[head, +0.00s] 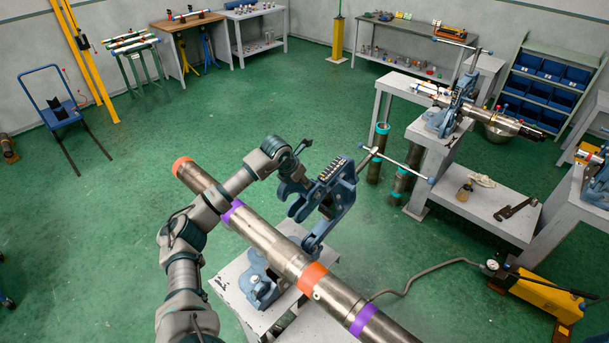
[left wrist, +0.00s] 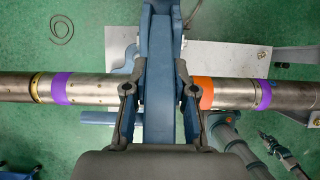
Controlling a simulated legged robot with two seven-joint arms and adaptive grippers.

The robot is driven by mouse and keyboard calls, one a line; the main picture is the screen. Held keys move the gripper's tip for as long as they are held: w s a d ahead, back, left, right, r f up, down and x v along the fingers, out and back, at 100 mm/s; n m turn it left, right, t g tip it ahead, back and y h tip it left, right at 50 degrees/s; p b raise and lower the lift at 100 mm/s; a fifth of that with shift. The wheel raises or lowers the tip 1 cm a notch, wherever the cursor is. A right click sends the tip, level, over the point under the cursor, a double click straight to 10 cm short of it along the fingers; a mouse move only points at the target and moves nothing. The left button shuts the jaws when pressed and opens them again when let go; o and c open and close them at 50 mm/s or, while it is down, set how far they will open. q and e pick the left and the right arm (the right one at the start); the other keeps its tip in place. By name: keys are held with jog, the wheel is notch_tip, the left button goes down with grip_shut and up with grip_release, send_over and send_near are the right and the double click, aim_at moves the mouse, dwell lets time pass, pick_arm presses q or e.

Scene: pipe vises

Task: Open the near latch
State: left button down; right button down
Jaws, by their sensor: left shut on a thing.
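The near vise has a blue base (head: 262,288) under a long steel pipe (head: 268,237) with orange and purple bands. Its blue yoke (head: 340,205) stands raised and tilted to the right, with a toothed part showing at its top and a long handle (head: 395,160) beyond. My left gripper (head: 297,200) is up at the yoke's left side, above the pipe. In the left wrist view, its two fingers (left wrist: 159,90) sit on either side of a blue bar of the vise (left wrist: 160,60), shut on it. The latch itself cannot be clearly told apart. My right gripper is not in view.
Another vise (head: 443,120) with a pipe stands on a grey bench at the right. A yellow pump (head: 541,300) with a hose lies on the floor at lower right. Upright pipes (head: 378,152) stand beside the bench.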

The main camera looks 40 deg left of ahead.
pick_arm(q)
jog(key=shift+w+r, duration=0.15)
jog(key=shift+r, duration=0.05)
jog(key=c, duration=0.9)
grip_release()
jog(key=shift+c, duration=0.2)
jog(key=shift+w+a+f, duration=0.1)
jog(key=shift+f, duration=0.1)
jog(key=shift+r, duration=0.1)
jog(key=v, duration=1.1)
jog(key=shift+r, duration=0.3)
